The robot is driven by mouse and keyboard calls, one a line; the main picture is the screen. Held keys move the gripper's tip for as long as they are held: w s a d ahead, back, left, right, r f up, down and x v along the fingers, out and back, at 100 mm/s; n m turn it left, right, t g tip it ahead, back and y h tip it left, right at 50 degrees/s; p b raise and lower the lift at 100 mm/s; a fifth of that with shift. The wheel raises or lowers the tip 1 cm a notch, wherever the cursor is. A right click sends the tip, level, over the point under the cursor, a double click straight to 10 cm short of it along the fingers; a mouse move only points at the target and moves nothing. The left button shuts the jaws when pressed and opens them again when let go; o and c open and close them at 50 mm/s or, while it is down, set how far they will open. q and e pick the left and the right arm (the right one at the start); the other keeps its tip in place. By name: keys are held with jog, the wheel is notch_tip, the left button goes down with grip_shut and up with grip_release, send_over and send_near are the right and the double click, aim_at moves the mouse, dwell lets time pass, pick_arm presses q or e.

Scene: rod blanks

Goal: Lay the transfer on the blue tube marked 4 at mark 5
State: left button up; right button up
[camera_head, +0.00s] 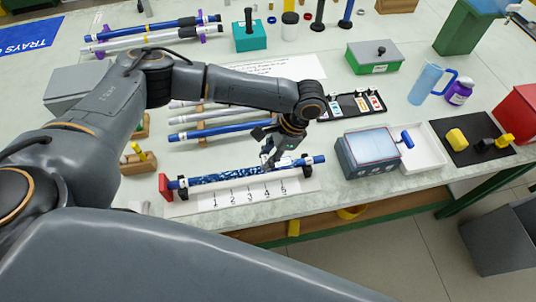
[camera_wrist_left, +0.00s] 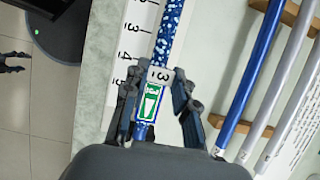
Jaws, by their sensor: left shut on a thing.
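The blue tube (camera_head: 215,179), with white speckles along its middle, lies in black supports against a red end stop (camera_head: 165,186). It also shows in the wrist view (camera_wrist_left: 169,32); I cannot read its number. A white strip (camera_head: 240,200) marked 1 to 5 runs along its front. My left gripper (camera_head: 272,162) is over the tube's right part, near marks 4 and 5. Its fingers (camera_wrist_left: 156,92) are shut on the transfer (camera_wrist_left: 150,104), a green-and-white piece with a white tab reading 3. I cannot tell whether the transfer touches the tube.
More blue and pale tubes (camera_head: 205,131) lie on wooden rests behind. A black tray (camera_head: 345,106) with several coloured cards stands further back. A grey box (camera_head: 367,153) and a white tray (camera_head: 422,153) stand to the right. The table's front edge is close to the strip.

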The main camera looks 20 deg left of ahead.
pick_arm(q)
jog(key=shift+f, duration=0.35)
jog(key=shift+f+p, duration=0.1)
jog(key=shift+p, duration=0.25)
dwell(2.2)
notch_tip(320, 180, up, 7)
jog(key=p, duration=0.8)
dwell(0.4)
dwell(0.3)
